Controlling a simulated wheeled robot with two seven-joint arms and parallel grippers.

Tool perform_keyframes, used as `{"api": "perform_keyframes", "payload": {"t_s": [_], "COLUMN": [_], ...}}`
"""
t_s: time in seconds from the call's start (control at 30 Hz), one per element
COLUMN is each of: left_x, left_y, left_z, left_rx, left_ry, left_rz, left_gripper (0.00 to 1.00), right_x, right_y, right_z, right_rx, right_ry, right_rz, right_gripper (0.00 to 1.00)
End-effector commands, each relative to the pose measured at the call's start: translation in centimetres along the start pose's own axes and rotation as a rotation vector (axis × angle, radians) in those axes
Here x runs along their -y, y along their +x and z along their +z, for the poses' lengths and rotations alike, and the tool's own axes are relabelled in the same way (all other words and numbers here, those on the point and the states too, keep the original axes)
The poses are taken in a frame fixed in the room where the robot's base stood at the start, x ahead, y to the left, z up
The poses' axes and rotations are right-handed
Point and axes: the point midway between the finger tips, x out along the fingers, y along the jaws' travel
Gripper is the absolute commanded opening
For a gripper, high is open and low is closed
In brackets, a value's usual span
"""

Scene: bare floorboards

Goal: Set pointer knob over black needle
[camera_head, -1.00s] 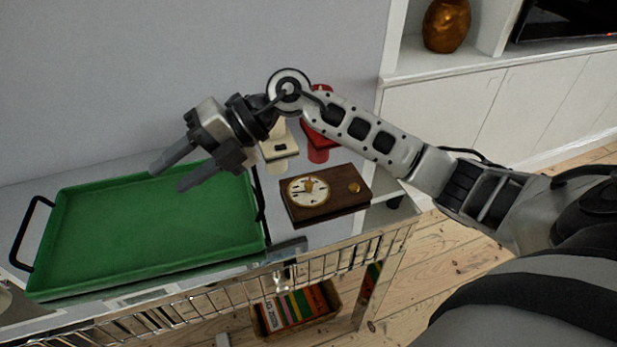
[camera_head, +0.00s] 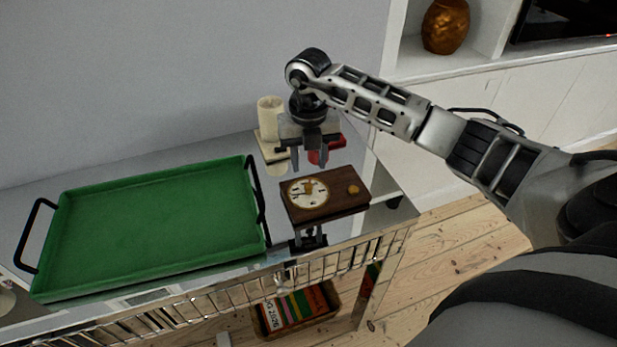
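A dark wooden box (camera_head: 325,207) lies on the shiny cart top. Its upper face has a round cream dial (camera_head: 308,193) at the left and a small brass knob (camera_head: 353,189) at the right. Dark markings and a small brass-coloured part show at the dial's centre; black needle and pointer are too small to tell apart. My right gripper (camera_head: 309,166) is above the far side of the dial, fingers pointing down, open and empty. It appears apart from the box. My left gripper is not in view.
A green tray (camera_head: 150,225) with black handles fills the cart's left side. A cream candle on a stand (camera_head: 270,118) and a red object (camera_head: 334,143) stand behind my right gripper. A wire rail (camera_head: 345,262) runs along the cart's front. A box of books (camera_head: 295,308) sits below.

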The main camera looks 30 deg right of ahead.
Motion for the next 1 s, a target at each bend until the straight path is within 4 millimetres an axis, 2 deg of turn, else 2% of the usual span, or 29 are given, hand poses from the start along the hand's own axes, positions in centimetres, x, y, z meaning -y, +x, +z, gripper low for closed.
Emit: {"api": "perform_keyframes", "payload": {"t_s": [0.1, 0.3, 0.5, 0.77, 0.9, 1.0], "left_x": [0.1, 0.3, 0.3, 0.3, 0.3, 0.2], "left_y": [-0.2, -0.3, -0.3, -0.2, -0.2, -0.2], "left_z": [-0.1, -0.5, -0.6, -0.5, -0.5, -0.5], "left_rx": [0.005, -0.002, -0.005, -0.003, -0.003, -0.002], "left_ry": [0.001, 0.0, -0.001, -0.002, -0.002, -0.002], "left_rz": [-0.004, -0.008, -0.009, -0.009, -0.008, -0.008], "left_gripper": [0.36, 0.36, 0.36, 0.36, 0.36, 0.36], "right_x": [-0.1, -0.1, -0.1, -0.1, -0.1, -0.1], "right_y": [2.5, 5.5, 6.6, 6.7, 6.7, 6.7], "right_z": [-0.1, -0.1, 0.0, 0.0, 0.0, 0.0], "right_rx": [-0.005, -0.003, 0.0, 0.001, 0.0, 0.0], "right_ry": [-0.001, -0.001, -0.001, -0.002, -0.002, -0.002], "right_rz": [0.0, 0.001, 0.001, 0.001, 0.001, 0.001], "right_gripper": [0.39, 0.39, 0.39, 0.39, 0.01, 0.0]}}
